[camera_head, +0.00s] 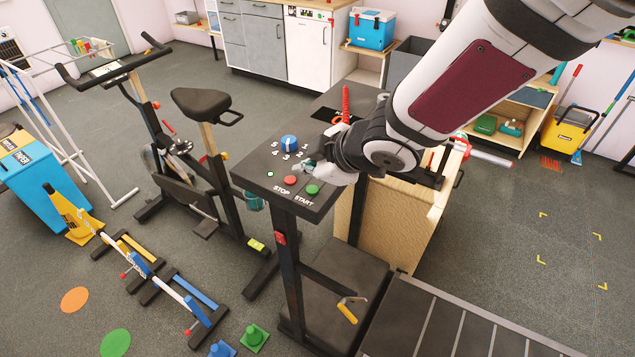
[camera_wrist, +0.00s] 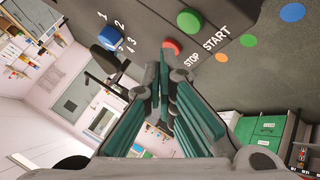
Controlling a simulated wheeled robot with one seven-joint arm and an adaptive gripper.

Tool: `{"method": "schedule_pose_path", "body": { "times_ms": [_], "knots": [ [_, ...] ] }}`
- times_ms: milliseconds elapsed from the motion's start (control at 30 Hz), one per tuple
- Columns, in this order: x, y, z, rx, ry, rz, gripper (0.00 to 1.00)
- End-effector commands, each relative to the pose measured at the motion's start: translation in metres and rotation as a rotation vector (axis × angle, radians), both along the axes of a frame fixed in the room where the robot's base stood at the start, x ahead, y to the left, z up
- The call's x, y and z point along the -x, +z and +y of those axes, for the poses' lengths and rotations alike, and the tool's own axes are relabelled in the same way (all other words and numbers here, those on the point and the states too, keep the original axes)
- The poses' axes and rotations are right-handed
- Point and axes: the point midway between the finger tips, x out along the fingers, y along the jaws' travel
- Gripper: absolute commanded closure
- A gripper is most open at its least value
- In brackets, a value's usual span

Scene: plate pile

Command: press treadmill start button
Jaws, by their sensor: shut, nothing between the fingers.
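The treadmill console (camera_head: 262,179) is a dark panel on a post. The round green START button (camera_head: 312,190) sits at its near right edge, beside the red STOP button (camera_head: 291,180). The wrist view also shows the green button (camera_wrist: 190,21) and the red button (camera_wrist: 171,47). A blue numbered dial (camera_head: 289,143) sits farther back and shows in the wrist view (camera_wrist: 112,38). My gripper (camera_head: 309,166) is shut and empty over the console, just behind the two buttons. In the wrist view its fingertips (camera_wrist: 167,68) appear near the red button. I cannot tell whether they touch the panel.
An exercise bike (camera_head: 203,104) stands left of the console. A wooden box (camera_head: 385,225) stands behind the post, under my arm. The treadmill belt (camera_head: 430,325) runs to the lower right. A red upright item (camera_head: 346,103) stands behind the dial.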

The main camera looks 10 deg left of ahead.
Motion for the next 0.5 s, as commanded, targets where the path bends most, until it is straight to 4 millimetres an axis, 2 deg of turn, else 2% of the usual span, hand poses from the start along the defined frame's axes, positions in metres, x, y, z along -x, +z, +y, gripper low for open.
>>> {"method": "schedule_pose_path", "body": {
  "times_ms": [33, 200, 500],
  "knots": [
    [-0.003, -0.008, 0.000, 0.000, 0.001, 0.001, 1.00],
    [-0.002, -0.017, 0.000, 0.001, -0.001, 0.000, 1.00],
    [0.000, -0.021, 0.000, 0.000, 0.000, 0.000, 1.00]
  ]
}}
